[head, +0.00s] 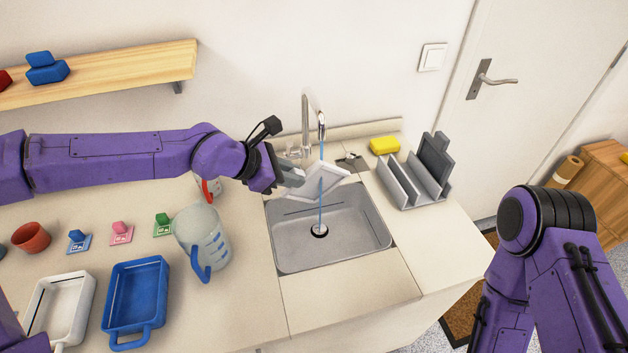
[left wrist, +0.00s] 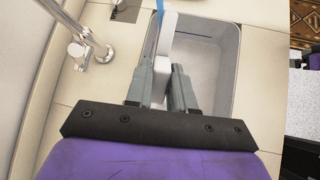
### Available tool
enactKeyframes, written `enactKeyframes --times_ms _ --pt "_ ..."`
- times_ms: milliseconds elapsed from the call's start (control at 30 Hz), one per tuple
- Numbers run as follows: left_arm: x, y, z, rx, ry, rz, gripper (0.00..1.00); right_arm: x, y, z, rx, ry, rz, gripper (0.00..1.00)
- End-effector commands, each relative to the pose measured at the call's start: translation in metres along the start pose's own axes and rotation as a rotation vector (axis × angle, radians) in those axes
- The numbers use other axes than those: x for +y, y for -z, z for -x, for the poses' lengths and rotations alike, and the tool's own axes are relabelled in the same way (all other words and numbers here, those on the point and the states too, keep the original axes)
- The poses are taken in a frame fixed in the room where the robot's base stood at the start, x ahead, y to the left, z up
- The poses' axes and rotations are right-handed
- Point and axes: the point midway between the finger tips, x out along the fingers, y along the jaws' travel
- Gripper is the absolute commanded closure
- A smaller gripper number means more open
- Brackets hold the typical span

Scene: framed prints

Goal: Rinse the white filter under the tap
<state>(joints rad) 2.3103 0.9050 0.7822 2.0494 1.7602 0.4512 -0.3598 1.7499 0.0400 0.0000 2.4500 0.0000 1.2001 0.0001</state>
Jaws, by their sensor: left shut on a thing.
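The white filter (head: 333,180), a flat square frame, is held tilted above the sink (head: 365,238). My left gripper (head: 292,178) is shut on its left edge. In the left wrist view the fingers (left wrist: 163,82) grip the filter (left wrist: 168,40), seen edge-on. The tap (head: 306,122) stands behind the sink; its pipe also shows in the left wrist view (left wrist: 98,52). A thin blue water stream (head: 321,205) runs from the spout across the filter in the picture and down to the drain. My right arm is at the right, its gripper out of view.
A grey rack (head: 412,188) and a yellow sponge (head: 384,145) stand right of the sink. A jug (head: 203,238), a blue tray (head: 135,295), a white tray (head: 62,305) and small coloured scoops on cards are on the left counter. A wooden shelf (head: 120,70) is above.

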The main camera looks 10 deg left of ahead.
Motion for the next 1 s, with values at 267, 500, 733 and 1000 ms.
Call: enactKeyframes --times_ms 267,500,733,1000 --pt "-0.002 0.009 0.015 0.000 0.000 0.002 1.00 0.001 0.005 0.012 0.000 0.000 0.000 0.00" --pt "-0.005 0.023 0.034 0.000 -0.001 0.002 1.00 0.003 0.011 0.028 0.000 0.000 0.000 0.00" --pt "-0.009 0.036 0.051 -0.001 -0.001 0.002 1.00 0.004 0.019 0.046 0.000 0.000 0.000 0.00" --pt "-0.014 0.050 0.061 -0.001 0.001 0.000 1.00 0.005 0.024 0.059 0.000 0.000 0.000 0.00"
